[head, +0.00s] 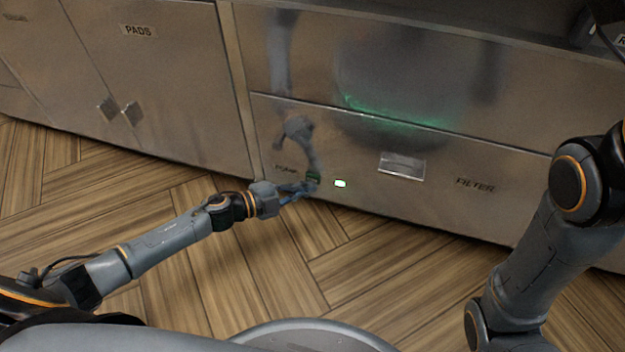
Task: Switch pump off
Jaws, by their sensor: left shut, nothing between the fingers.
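A faint label, hard to read, is further left on the panel. My left gripper (304,189) is shut and empty, with its fingertips at the switch; I cannot tell whether they touch it. My right arm comes in from the right edge, and its gripper is out of view.
The lower panel (520,205) is marked FILTER and has a recessed handle (402,166) right of the light. A cabinet (165,75) marked PADS, with two latches, stands to the left. The wooden floor (200,270) in front is clear.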

